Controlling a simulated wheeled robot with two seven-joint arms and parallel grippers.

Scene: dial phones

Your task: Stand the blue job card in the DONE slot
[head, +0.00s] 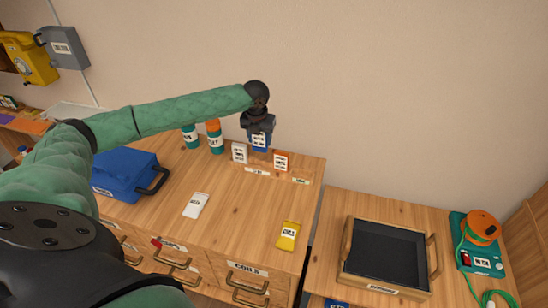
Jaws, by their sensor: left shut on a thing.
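The blue job card (260,148), with a white label, is upright near the back edge of the wooden bench. My left gripper (258,129) is above it, pointing down and shut on its upper part. The card sits between a white card (239,153) and an orange card (281,160), both standing. Two small label strips lie in front, one on the left (257,171) and one on the right (301,181); their words are too small to read. The slots themselves, and whether the blue card's lower edge is in one, cannot be made out. My right gripper is out of view.
A white card (196,204) and a yellow card (288,236) lie on the bench. Teal-and-orange cylinders (215,137) stand left of the cards, and a blue case (124,172) farther left. A dark tray (388,284) is on the right-hand table.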

